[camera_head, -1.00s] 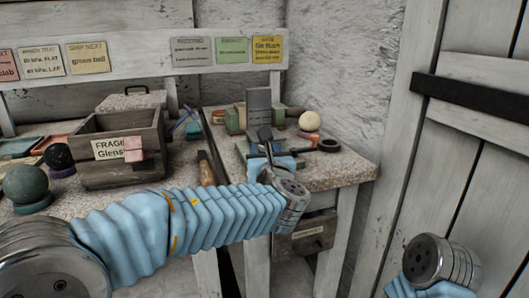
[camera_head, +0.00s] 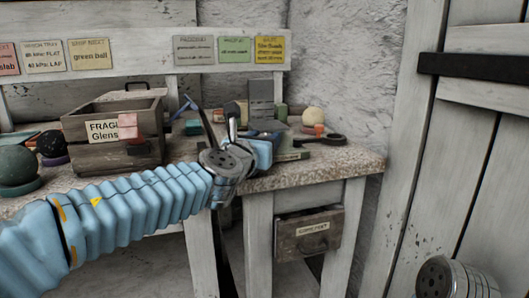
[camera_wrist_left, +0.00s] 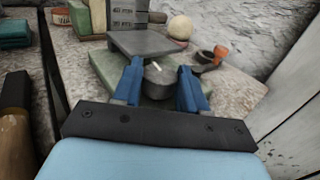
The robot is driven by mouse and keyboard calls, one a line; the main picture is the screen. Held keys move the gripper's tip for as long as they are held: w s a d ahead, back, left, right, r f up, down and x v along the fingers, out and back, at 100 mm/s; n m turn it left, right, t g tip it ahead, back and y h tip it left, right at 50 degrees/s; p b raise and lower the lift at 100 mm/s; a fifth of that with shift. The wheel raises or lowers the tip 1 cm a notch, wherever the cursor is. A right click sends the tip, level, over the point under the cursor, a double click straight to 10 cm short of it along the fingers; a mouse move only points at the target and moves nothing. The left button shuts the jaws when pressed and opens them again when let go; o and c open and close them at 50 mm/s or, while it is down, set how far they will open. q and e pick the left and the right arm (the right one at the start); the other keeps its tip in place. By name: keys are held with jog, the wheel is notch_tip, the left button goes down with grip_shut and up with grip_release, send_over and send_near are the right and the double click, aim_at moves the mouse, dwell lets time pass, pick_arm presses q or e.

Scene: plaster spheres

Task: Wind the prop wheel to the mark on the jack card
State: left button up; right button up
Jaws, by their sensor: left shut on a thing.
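The grey round prop wheel (camera_wrist_left: 159,84) sits at the near side of a small jack with a flat grey top plate (camera_wrist_left: 148,43) and a pale green base (camera_wrist_left: 107,68). My left gripper (camera_wrist_left: 160,74) is shut on the wheel, one blue finger at each side. In the head view my left wrist hides most of the jack and the wheel. Three cards hang on the right part of the back rail: grey (camera_head: 194,49), green (camera_head: 235,49) and yellow (camera_head: 270,49). Their small print is too blurred to tell which is the jack card. My right gripper is out of view.
A dark grey block (camera_head: 260,98) stands behind the jack, with a cream ball (camera_head: 312,116) and a dark ring-ended tool (camera_head: 328,138) to its right. A wooden crate (camera_head: 143,156) marked FRAGILE stands left. A labelled drawer (camera_head: 291,246) hangs under the bench.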

pick_arm(q)
jog(key=shift+m+h+b, duration=0.3)
jog(key=shift+h, duration=0.1)
jog(key=o, duration=1.1)
jog(key=shift+c, duration=0.2)
jog(key=v, duration=1.3)
jog(key=shift+s+a+r, duration=0.2)
jog(key=shift+s+a, duration=0.1)
jog(key=shift+s, duration=0.05)
